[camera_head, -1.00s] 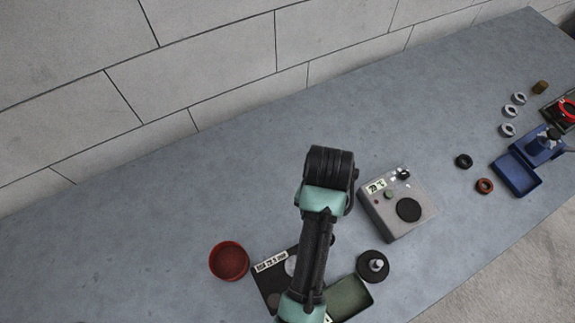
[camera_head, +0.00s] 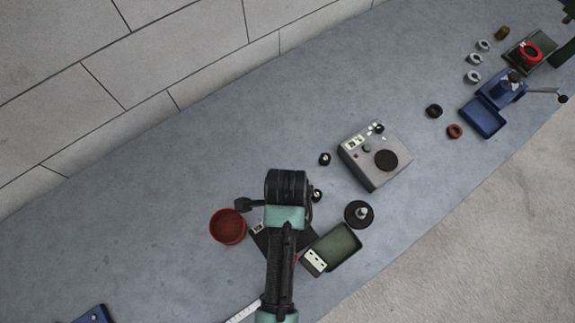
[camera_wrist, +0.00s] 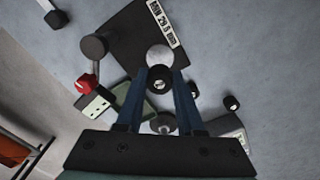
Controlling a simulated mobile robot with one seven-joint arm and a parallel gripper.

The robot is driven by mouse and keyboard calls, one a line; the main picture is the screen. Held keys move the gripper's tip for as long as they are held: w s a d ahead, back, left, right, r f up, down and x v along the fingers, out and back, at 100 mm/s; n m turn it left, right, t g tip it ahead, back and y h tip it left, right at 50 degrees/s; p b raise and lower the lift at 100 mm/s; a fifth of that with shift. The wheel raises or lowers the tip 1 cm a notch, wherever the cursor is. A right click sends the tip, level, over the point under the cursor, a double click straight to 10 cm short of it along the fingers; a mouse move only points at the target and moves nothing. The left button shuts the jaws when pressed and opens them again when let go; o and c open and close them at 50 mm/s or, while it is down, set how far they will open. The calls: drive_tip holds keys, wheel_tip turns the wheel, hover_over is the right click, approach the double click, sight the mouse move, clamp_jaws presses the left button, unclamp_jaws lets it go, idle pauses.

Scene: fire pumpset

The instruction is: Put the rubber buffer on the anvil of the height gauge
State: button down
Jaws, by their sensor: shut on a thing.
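My gripper (camera_wrist: 160,80) is shut on a small black rubber buffer (camera_wrist: 160,85) with a pale centre. In the wrist view the buffer overlaps the near edge of the pale round anvil (camera_wrist: 158,56); I cannot tell whether they touch. The anvil lies on the height gauge's dark base (camera_wrist: 135,38), which carries a "29.5 mm" label (camera_wrist: 163,22). A grey round head (camera_wrist: 94,46) on a rod is left of the anvil. In the head view my arm hides the fingertips, the anvil and most of the base.
Two small black pieces (camera_head: 324,159) (camera_head: 316,194) stand close by. A red bowl (camera_head: 228,227), green tray (camera_head: 335,246), black disc with a metal knob (camera_head: 358,214) and grey box (camera_head: 375,156) surround the gauge. A blue fixture (camera_head: 497,92) and several rings are far right.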

drive_tip(key=shift+f, duration=3.1)
drive_tip(key=shift+f, duration=0.2)
drive_tip(key=c, duration=0.5)
unclamp_jaws()
drive_tip(key=shift+r, duration=0.1)
